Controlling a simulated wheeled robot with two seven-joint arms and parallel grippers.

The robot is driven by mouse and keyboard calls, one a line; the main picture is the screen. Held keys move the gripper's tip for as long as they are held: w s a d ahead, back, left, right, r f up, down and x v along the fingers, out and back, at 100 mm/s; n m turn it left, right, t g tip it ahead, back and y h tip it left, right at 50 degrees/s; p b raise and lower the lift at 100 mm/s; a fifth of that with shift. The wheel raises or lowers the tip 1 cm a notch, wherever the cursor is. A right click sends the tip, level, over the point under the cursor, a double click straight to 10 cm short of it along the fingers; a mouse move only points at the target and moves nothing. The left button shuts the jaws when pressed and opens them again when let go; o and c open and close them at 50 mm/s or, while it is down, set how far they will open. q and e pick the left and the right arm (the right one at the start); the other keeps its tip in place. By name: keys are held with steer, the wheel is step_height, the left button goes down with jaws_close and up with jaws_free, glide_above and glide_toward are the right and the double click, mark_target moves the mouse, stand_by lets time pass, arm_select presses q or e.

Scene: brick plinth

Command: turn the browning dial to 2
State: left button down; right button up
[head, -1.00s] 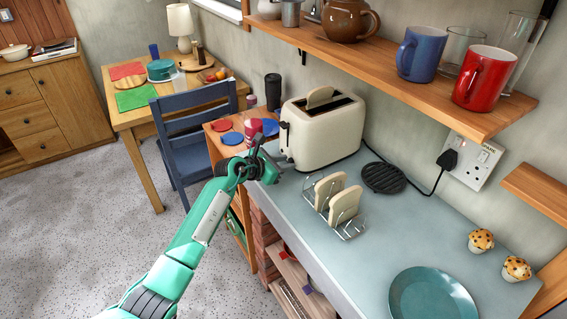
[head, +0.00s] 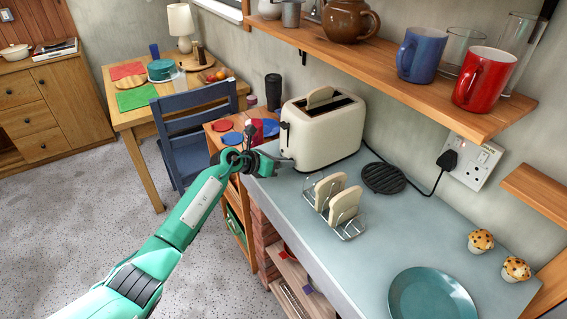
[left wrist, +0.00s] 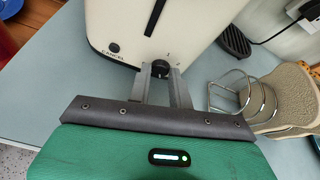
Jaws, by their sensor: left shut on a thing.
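The cream toaster (head: 322,138) stands on the grey-blue worktop with a slice of bread (head: 320,97) in its top. In the left wrist view the toaster's front (left wrist: 95,20) shows the black browning dial (left wrist: 160,68), with small marks above and right of it that I cannot read surely. My left gripper (head: 285,162) is at the toaster's lower front. In the left wrist view its two grey fingers (left wrist: 161,76) are shut on the dial, one on each side. The fingers partly hide the dial, and I cannot tell its setting. My right gripper is not in view.
A wire toast rack (head: 335,205) with bread slices stands right of the toaster, close to my left gripper. A black round trivet (head: 383,178) lies behind it. A teal plate (head: 432,296) is at the front right. A wooden shelf (head: 400,75) with mugs hangs above.

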arm_select(q)
steer(key=shift+w+a+n+g+h+b, duration=0.15)
steer(key=shift+n+g+h+b, duration=0.2)
steer(key=shift+n, duration=0.45)
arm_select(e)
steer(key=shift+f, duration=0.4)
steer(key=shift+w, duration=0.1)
arm_select(q)
steer(key=c, duration=1.3)
jaws_free()
steer(key=b+v, duration=0.2)
steer(key=v, duration=1.1)
steer(key=shift+a+r, duration=0.1)
steer(key=shift+a, duration=0.25)
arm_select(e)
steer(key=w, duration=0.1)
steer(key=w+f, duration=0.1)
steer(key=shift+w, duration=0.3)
